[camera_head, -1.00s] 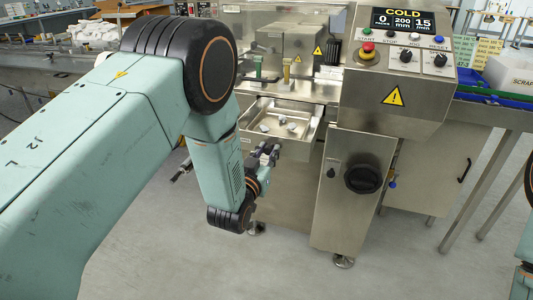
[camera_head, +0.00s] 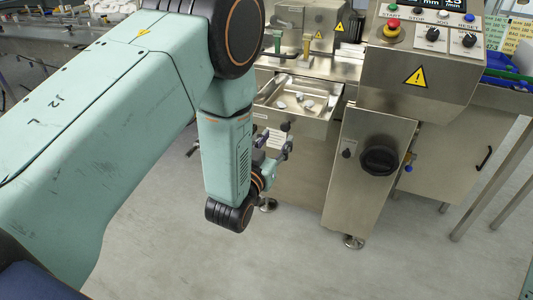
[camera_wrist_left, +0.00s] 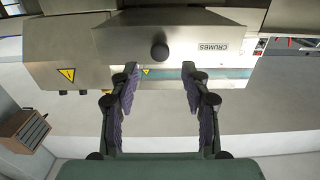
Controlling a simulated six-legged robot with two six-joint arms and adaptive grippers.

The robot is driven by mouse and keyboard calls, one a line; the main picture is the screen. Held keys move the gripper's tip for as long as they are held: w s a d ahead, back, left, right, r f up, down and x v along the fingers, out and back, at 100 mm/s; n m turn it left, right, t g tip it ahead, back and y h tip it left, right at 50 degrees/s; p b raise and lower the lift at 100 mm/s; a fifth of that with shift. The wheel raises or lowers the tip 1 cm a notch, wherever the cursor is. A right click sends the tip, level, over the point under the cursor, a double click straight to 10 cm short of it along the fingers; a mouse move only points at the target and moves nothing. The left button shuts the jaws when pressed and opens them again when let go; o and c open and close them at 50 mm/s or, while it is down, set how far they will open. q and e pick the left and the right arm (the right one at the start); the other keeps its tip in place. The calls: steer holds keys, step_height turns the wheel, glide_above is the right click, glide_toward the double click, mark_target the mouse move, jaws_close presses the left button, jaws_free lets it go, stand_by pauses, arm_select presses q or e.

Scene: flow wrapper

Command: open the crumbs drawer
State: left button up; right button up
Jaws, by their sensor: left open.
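The crumbs drawer (camera_head: 322,114) is a shallow steel tray pulled out from the front of the machine, with several pale crumbs lying in it. Its front, labelled CRUMBS, fills the upper middle of the left wrist view (camera_wrist_left: 125,48). The round black knob (camera_wrist_left: 160,51) on that front also shows in the head view (camera_head: 285,127). My left gripper (camera_wrist_left: 160,72) is open and empty, with the knob beyond and between its fingertips, apart from them. In the head view the left gripper (camera_head: 284,149) is just below the knob, partly hidden by my wrist. My right gripper is out of view.
Right of the drawer is a steel cabinet with a black rotary handle (camera_head: 380,161). Above it is the control panel with a red stop button (camera_head: 393,27). The floor (camera_head: 290,255) in front is clear.

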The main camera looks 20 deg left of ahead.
arm_select(q)
steer(key=s, duration=0.6)
steer(key=shift+a, duration=0.1)
steer(key=s+a+f+g, duration=0.2)
steer(key=s+f+g, duration=0.9)
steer(key=f, duration=0.6)
steer(key=s+f+g, duration=0.3)
steer(key=s, duration=0.8)
steer(key=s+a+f+g, duration=0.1)
steer(key=s+f+g, duration=0.2)
steer(key=s, duration=0.9)
steer(key=shift+f+n+g, duration=0.4)
steer(key=shift+g, duration=0.1)
